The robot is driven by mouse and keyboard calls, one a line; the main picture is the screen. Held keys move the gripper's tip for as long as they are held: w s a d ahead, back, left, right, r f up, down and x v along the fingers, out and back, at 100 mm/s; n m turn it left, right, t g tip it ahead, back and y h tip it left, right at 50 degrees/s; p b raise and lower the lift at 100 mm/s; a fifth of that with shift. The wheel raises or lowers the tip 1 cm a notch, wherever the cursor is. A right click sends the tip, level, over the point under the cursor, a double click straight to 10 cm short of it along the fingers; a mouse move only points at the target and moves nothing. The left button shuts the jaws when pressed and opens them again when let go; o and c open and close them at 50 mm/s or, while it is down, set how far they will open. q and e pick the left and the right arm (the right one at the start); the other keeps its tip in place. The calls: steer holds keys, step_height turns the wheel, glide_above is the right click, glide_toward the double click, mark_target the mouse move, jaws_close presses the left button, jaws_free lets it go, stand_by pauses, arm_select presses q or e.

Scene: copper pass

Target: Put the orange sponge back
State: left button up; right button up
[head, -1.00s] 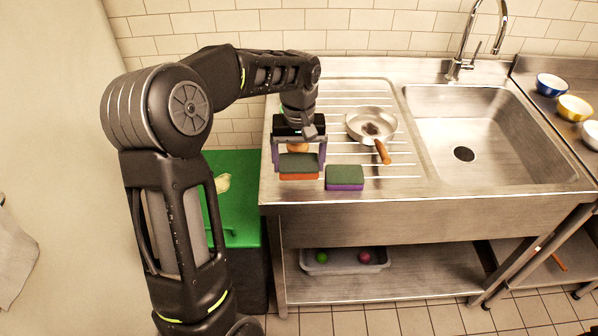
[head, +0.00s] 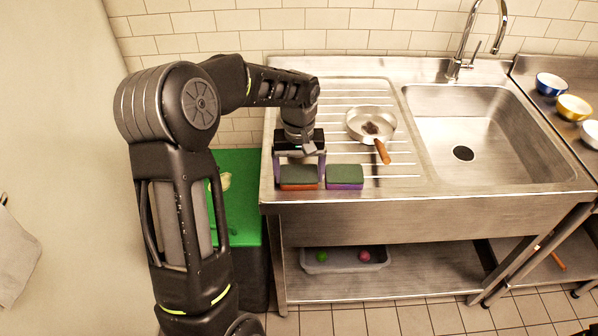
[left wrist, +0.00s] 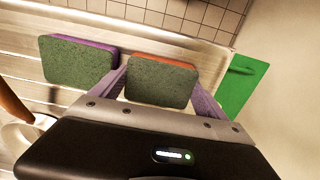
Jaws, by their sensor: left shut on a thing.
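The orange sponge (head: 299,186) has a dark green top and is at the front left of the steel drainboard (head: 400,185). My left gripper (head: 300,178) is shut on it from above, one finger on each side. In the left wrist view the sponge (left wrist: 160,82) sits between the fingers, with its orange edge at the far side. It appears to be at the board's surface; I cannot tell whether it touches. A purple sponge (head: 345,177) with a green top lies just right of it, and shows at left in the left wrist view (left wrist: 77,62). My right gripper is not in view.
A pan (head: 366,122) with a wooden handle lies behind the sponges. The sink basin (head: 490,125) and tap are to the right. A green board (head: 240,190) lies at left. Bowls (head: 573,108) stand far right. A grey tray (head: 343,262) sits on the shelf below.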

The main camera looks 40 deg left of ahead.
mark_target(299, 174)
arm_select(q)
steer(key=o, duration=0.9)
steer(key=shift+f, duration=0.1)
step_height(299, 174, up, 12)
steer(key=shift+r+b, duration=0.2)
steer(key=shift+b, duration=0.2)
stand_by(0.3)
